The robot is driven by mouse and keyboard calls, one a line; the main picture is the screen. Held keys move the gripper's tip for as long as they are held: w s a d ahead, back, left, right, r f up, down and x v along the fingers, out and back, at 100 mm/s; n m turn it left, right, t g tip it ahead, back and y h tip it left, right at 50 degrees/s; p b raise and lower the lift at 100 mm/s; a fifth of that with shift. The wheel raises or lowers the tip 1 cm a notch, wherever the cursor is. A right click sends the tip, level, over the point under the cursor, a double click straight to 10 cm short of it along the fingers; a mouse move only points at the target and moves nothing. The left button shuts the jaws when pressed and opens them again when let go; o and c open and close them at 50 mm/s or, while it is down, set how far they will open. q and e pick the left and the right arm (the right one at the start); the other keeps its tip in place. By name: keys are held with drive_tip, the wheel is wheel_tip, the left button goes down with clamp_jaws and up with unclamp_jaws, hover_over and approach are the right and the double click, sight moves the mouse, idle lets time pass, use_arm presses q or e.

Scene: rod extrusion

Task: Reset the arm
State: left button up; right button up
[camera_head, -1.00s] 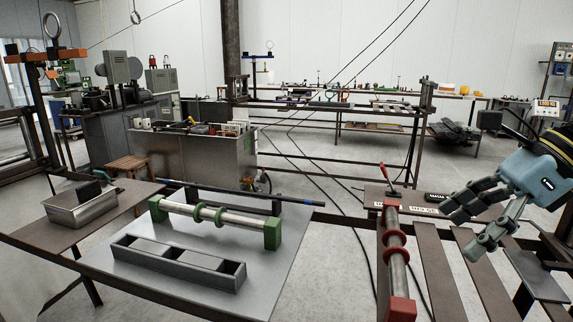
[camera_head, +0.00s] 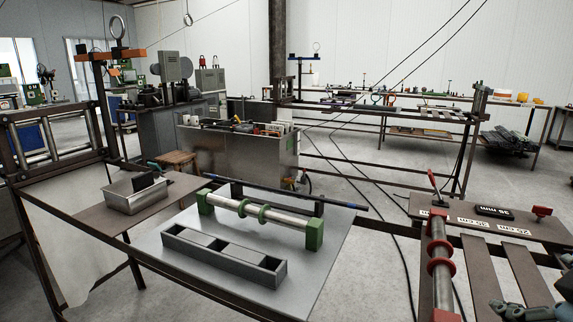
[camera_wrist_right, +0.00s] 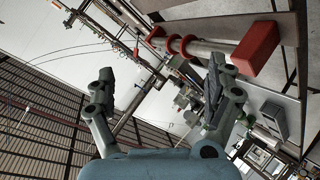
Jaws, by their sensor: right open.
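My right gripper (camera_wrist_right: 160,85) is open and empty in the right wrist view, its two fingers spread apart. In the head view only a small part of the right gripper (camera_head: 535,310) shows at the bottom right corner. A rod holder with red end blocks and red rings (camera_head: 440,265) stands just left of it. That holder also shows beyond the fingers in the right wrist view, with its red end block (camera_wrist_right: 257,48) at the upper right. My left gripper is in neither view.
A green-ended rod holder (camera_head: 314,235) and a grey three-compartment tray (camera_head: 222,257) rest on a metal plate (camera_head: 335,250). A metal box (camera_head: 137,197) stands on the left bench.

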drive_tip(key=s+a+f+m+g+y, duration=0.2)
drive_tip(key=s+a+f+g, duration=0.25)
drive_tip(key=s, duration=0.25)
drive_tip(key=s+a+f+m+g+y, duration=0.25)
drive_tip(key=s+a+f, duration=0.2)
drive_tip(key=s, duration=0.25)
drive_tip(key=s+d+f+g+h+b, duration=0.1)
drive_tip(key=d+f+b, duration=0.15)
drive_tip(key=f, duration=1.45)
drive_tip(key=s+d+f+g+b, duration=0.15)
drive_tip(key=f+b, duration=0.25)
drive_tip(key=f, duration=1.3)
drive_tip(key=s+d+f+b, duration=0.1)
drive_tip(key=s+f+b, duration=0.4)
drive_tip(key=s+f, duration=1.3)
wheel_tip(320, 180, down, 2)
drive_tip(key=shift+f, duration=0.1)
